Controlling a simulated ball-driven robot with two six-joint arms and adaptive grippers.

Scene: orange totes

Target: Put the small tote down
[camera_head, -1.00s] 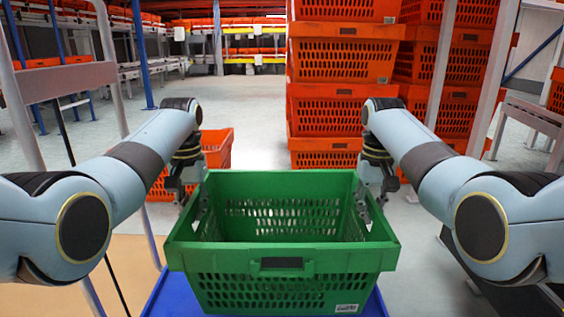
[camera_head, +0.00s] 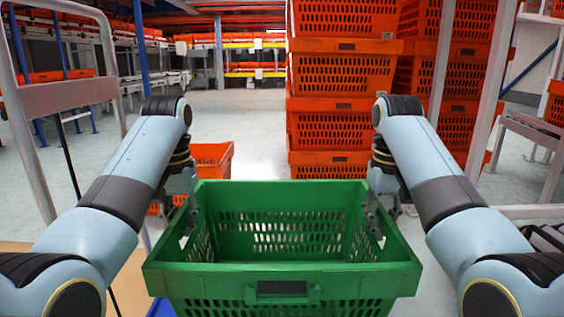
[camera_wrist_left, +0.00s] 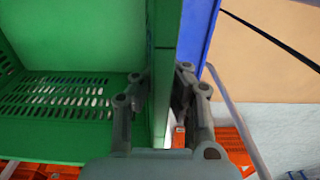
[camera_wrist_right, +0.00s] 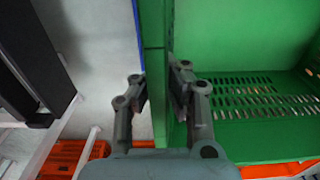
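The green tote (camera_head: 281,270) is empty and roughly level, low in the middle of the head view. My left gripper (camera_head: 191,212) is shut on its left side wall, one finger inside and one outside. In the left wrist view the fingers (camera_wrist_left: 160,95) straddle the green wall (camera_wrist_left: 165,40). My right gripper (camera_head: 374,212) is shut on the right wall in the same way, and the right wrist view shows its fingers (camera_wrist_right: 160,95) on both sides. A blue surface (camera_head: 161,308) shows beneath the tote's left side; whether they touch is hidden.
A tall stack of orange totes (camera_head: 343,75) stands ahead, with more stacks (camera_head: 455,75) right of it. An orange tote (camera_head: 212,158) sits on the floor behind my left gripper. Grey posts (camera_head: 115,70) stand at both sides. Open floor (camera_head: 255,110) lies ahead left.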

